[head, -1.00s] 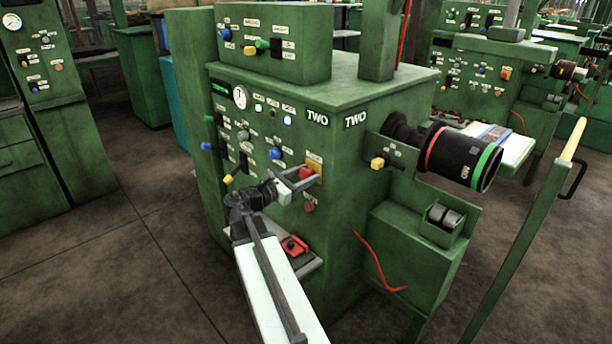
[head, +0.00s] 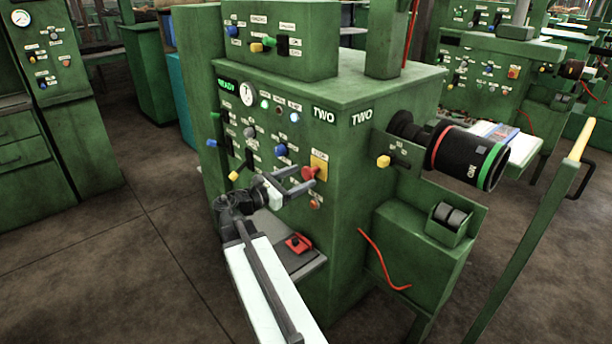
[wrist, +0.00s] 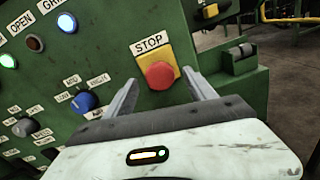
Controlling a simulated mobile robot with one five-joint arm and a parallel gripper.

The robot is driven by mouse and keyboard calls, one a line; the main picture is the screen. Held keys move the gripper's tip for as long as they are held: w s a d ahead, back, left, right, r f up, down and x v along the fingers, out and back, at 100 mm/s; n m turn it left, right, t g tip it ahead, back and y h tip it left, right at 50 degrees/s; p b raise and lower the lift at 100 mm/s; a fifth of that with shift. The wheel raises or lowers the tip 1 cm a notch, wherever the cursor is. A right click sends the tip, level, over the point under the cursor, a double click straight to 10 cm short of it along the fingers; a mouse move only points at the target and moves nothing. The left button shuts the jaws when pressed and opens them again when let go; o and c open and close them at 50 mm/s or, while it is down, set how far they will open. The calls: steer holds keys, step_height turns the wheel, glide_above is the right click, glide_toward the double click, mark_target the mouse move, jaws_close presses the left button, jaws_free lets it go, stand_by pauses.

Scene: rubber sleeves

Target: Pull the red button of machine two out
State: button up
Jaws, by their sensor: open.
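Machine two (head: 345,160) is a green cabinet marked TWO on its front and side. Its red button (head: 311,173) sits on a yellow STOP plate (head: 319,161) near the right edge of the front panel. In the wrist view the red button (wrist: 161,75) is round, with the yellow plate (wrist: 150,53) behind it. My gripper (head: 305,177) is open and empty in front of the button. In the wrist view its two fingers (wrist: 165,84) stand left and right of the button, apart from it. The button's stem is hidden.
A blue knob (wrist: 84,102) is left of my gripper. A ledge with a red part (head: 298,243) lies below. A black cylinder (head: 470,158) and a box with a roller (head: 450,215) stick out at the right. A yellow-topped post (head: 578,140) stands at the front right.

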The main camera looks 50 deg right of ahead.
steer(key=a, duration=0.4)
steer(key=shift+w+a, duration=0.25)
steer(key=shift+a, duration=0.1)
steer(key=w+a+f+m+t+y, duration=0.35)
steer(key=a+f+y, duration=0.55)
steer(key=a+f, duration=0.9)
steer(key=s+a+f+m+g+y, duration=0.1)
steer(key=a+f+m+y, duration=0.2)
steer(key=a+m+y, duration=0.5)
steer(key=s+a+f+m+g+y, duration=0.1)
steer(key=a+f+m, duration=0.25)
steer(key=a, duration=0.85)
step_height(320, 180, up, 19)
steer(key=p, duration=1.8)
steer(key=shift+d, duration=0.35)
